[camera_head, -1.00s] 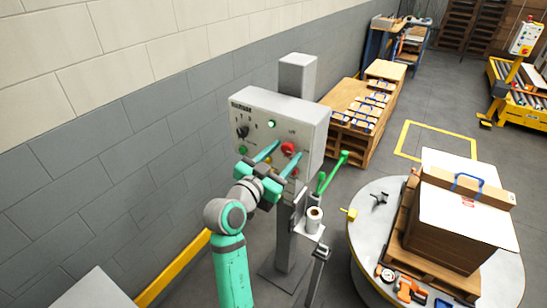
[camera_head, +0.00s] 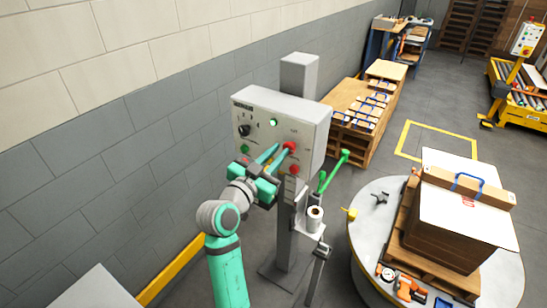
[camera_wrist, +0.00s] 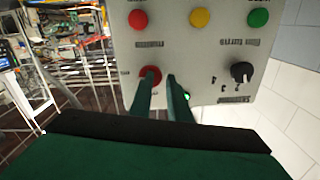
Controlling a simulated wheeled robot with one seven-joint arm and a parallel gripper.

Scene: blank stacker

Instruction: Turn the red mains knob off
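The red mains knob (camera_head: 289,146) is on the right part of a grey control box's front face. In the wrist view the red knob (camera_wrist: 150,73) shows behind the tip of one finger, which partly covers it. My gripper (camera_head: 283,148) reaches up to the panel, with one fingertip at the knob and the other to its left. In the wrist view a narrow gap shows between the fingers of my gripper (camera_wrist: 161,78), and nothing is seen held in it. Whether the fingertip touches the knob, and the knob's pointer angle, cannot be made out.
The control box (camera_head: 310,112) also bears a black knob (camera_head: 244,130), a green lamp (camera_head: 273,122), a green button (camera_head: 245,149) and a lower red button (camera_head: 293,169). A green handle (camera_head: 334,170) stands close on the right. A round table (camera_head: 365,240) is further right.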

